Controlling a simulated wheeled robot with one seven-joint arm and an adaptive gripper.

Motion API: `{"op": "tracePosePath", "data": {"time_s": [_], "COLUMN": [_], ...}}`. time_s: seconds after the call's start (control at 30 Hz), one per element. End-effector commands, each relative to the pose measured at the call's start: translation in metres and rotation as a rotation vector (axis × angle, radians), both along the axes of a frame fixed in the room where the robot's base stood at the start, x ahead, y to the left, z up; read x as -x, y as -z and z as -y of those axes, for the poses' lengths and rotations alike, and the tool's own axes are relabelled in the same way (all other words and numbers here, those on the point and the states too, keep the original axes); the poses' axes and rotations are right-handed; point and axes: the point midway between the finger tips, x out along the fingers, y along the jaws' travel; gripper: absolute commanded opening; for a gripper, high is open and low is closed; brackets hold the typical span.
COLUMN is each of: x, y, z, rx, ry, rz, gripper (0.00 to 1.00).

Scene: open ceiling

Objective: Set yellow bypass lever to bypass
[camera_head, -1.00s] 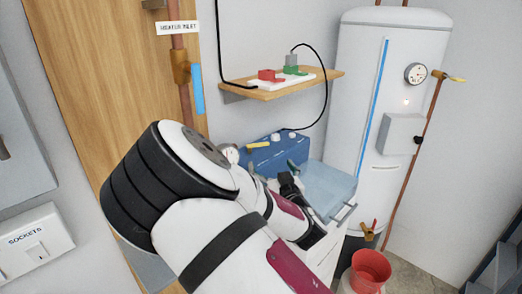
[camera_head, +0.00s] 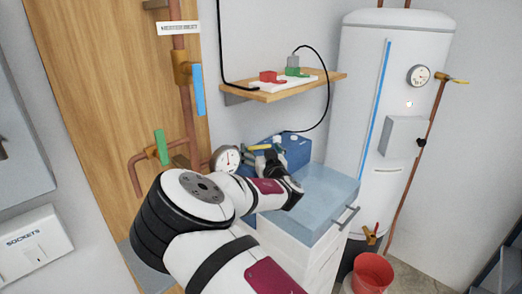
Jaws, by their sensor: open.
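The yellow lever (camera_head: 257,148) sticks out to the left at the top front of a blue box (camera_head: 297,151), which stands on the back of a light blue-topped drawer cabinet. My gripper (camera_head: 268,156) is dark and small in the view, in front of the box and just beside the lever. It is open. It hides part of the box front, and I cannot tell whether its fingers touch the lever or stand around it.
A round gauge (camera_head: 226,159) and a pipe with a green handle (camera_head: 161,147) are left of the gripper. A wooden shelf (camera_head: 285,90) holding red and green parts is above. A white tank (camera_head: 390,100) and a red bucket (camera_head: 372,272) are at right. The cabinet top (camera_head: 322,196) is clear.

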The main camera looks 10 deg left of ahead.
Motion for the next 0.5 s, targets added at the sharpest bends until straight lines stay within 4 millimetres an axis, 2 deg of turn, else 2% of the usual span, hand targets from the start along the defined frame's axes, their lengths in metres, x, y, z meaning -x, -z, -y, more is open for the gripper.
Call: {"op": "tracePosePath", "data": {"time_s": [0.13,0.43,0.5], "x": [0.0002,0.0004,0.0005], "y": [0.0000,0.0001,0.0000], "z": [0.0000,-0.0001,-0.0001], "rx": [0.000,0.000,0.000], "ry": [0.000,0.000,0.000], "rz": [0.000,0.000,0.000], "gripper": [0.88,0.20,0.18]}}
